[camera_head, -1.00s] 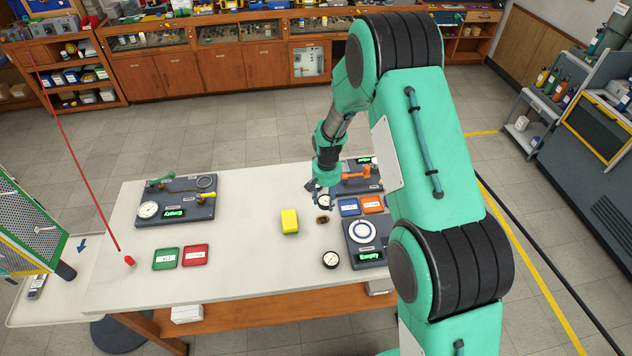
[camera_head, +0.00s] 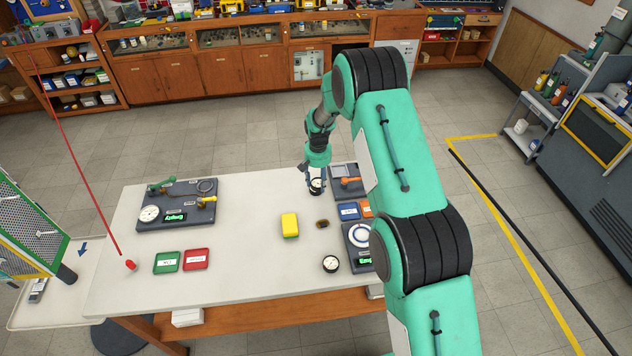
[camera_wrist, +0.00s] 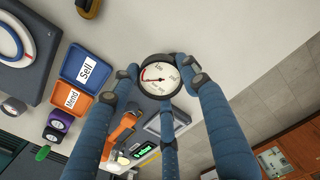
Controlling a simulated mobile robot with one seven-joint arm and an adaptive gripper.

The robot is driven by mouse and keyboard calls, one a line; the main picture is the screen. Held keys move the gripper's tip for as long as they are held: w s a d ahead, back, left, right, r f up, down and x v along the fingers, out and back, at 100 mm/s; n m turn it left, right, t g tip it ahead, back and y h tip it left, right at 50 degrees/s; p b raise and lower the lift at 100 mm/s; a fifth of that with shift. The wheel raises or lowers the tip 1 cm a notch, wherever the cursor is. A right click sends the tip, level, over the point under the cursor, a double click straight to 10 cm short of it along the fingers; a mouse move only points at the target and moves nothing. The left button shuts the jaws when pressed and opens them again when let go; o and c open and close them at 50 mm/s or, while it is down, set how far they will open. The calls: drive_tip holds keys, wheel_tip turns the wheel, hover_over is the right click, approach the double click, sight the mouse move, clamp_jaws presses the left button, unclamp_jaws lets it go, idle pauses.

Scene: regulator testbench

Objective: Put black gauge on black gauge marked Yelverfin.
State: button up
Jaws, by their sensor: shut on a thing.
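My gripper (camera_head: 312,178) is shut on a round black gauge with a white dial (camera_wrist: 160,77), held in front of the fingertips. The held gauge also shows in the head view (camera_head: 316,187), by the left side of the rear right panel (camera_head: 350,170). Another black-rimmed gauge (camera_head: 331,264) lies face up near the table's front edge. A third white dial (camera_head: 149,213) is on the left dark panel (camera_head: 150,222). No Yelverfin marking can be read on any of them.
On the table are a yellow block (camera_head: 289,225), a small dark oval item (camera_head: 322,223), green (camera_head: 166,262) and red (camera_head: 196,259) trays, and blue (camera_head: 348,211) and orange (camera_head: 366,209) trays. A panel with a round ring (camera_head: 358,236) is at right. The table's middle left is clear.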

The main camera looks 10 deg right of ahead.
sight(316, 181)
drive_tip(key=shift+w+a+f, duration=0.15)
drive_tip(key=shift+w, duration=1.55)
drive_tip(key=shift+f+p, duration=0.4)
drive_tip(key=shift+f, duration=1.4)
drive_tip(key=shift+f, duration=0.15)
drive_tip(key=o, duration=1.2)
wheel_tip(316, 181, up, 12)
drive_tip(key=b, duration=0.1)
drive_tip(key=shift+r, duration=0.2)
